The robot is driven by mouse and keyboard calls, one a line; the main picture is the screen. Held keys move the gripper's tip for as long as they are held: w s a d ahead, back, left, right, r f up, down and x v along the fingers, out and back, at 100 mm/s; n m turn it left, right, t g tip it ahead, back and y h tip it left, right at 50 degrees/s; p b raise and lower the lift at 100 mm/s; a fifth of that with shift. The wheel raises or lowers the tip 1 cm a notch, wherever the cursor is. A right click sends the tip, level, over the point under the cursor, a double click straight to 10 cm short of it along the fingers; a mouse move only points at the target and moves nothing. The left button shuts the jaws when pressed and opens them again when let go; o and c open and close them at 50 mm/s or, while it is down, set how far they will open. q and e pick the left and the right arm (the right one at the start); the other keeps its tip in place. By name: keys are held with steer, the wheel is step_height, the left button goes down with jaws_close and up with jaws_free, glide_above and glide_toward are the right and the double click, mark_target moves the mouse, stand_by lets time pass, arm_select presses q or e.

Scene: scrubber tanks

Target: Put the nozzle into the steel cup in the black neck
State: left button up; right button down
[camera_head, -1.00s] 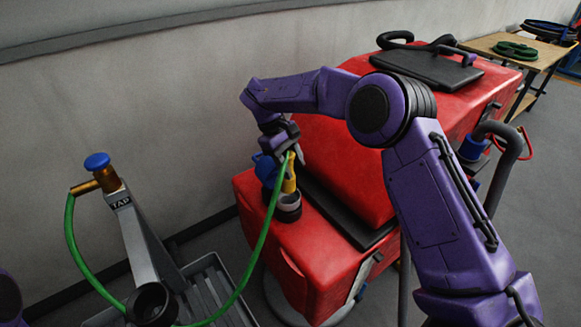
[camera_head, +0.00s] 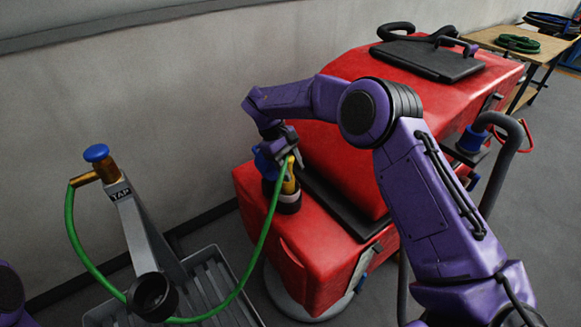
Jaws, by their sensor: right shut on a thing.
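The nozzle (camera_head: 289,186) is yellow and sits at the end of a green hose (camera_head: 262,238). My right gripper (camera_head: 288,163) is shut on it, above the black neck (camera_head: 289,207) on the red machine. The nozzle points down, and its lower end meets the neck's opening in the picture. I cannot tell how deep it is inside. The steel cup is hidden behind the nozzle and neck rim. A blue part (camera_head: 265,164) stands beside the gripper, at the neck's back left. My left gripper is out of view.
The red machine (camera_head: 290,255) fills the middle. At left a grey tap post (camera_head: 146,235) with a blue knob (camera_head: 95,153) feeds the hose, above a grey tray (camera_head: 222,262). A black ring holder (camera_head: 152,297) is low on the post. A table (camera_head: 497,43) stands at the back right.

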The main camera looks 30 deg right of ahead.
mark_target(287, 157)
steer(key=shift+f, duration=0.15)
steer(key=c, duration=0.6)
jaws_free()
steer(key=shift+o, duration=0.2)
steer(key=shift+r+p, duration=0.35)
steer(key=shift+r, duration=0.05)
steer(key=shift+r+p, duration=0.65)
steer(key=shift+p, duration=0.25)
steer(key=b+v, duration=0.2)
steer(key=v, duration=0.1)
steer(key=shift+w+a+r, duration=0.1)
steer(key=shift+w, duration=0.1)
steer(key=p+v, duration=0.1)
steer(key=v, duration=0.7)
